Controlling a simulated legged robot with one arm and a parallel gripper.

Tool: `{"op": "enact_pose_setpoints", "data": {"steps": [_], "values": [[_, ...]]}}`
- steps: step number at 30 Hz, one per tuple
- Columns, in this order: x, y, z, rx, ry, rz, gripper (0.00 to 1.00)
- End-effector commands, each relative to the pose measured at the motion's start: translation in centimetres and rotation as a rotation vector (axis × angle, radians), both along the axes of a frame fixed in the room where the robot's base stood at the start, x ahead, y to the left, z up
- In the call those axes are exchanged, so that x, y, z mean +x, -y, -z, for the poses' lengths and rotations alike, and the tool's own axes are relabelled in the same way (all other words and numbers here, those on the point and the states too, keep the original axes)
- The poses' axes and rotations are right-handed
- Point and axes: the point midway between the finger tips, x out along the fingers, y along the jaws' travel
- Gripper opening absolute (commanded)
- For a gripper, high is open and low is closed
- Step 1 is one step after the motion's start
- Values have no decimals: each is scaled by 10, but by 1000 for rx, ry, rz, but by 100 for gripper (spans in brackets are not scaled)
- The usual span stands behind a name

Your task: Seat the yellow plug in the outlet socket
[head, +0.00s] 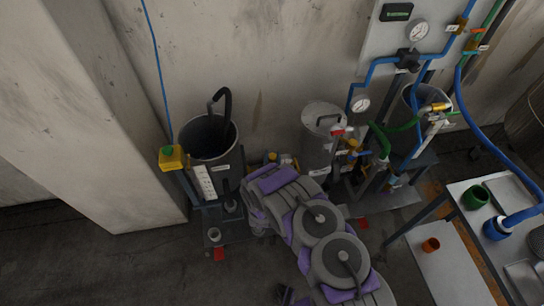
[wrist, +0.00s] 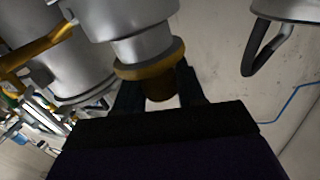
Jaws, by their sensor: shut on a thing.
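The yellow plug (wrist: 150,70) shows in the wrist view as a dull yellow flange with a dark brown stem below it. My gripper (wrist: 160,92) is shut on that stem, with one dark finger on each side. The grey metal outlet socket (wrist: 142,46) is directly above the flange, in line with it and appearing to touch it. I cannot tell how deep the plug sits, as the flange covers the joint. In the head view my arm hides the gripper and most of this area; a small yellow part (head: 272,157) shows just past the arm's far end.
A grey lidded tank (head: 322,140) stands right of my arm, with valves and hoses beside it. A dark open bin (head: 207,135) with a yellow box (head: 172,157) stands left. A table (head: 450,265) is at lower right. Bare floor lies at lower left.

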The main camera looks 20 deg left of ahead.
Motion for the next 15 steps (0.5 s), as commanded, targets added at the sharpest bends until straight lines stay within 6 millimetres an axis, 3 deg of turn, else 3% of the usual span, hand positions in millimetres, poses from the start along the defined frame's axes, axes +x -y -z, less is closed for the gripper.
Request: {"op": "enact_pose_setpoints", "data": {"steps": [15], "values": [[0, 0, 12, 0, 1, 1, 4]]}}
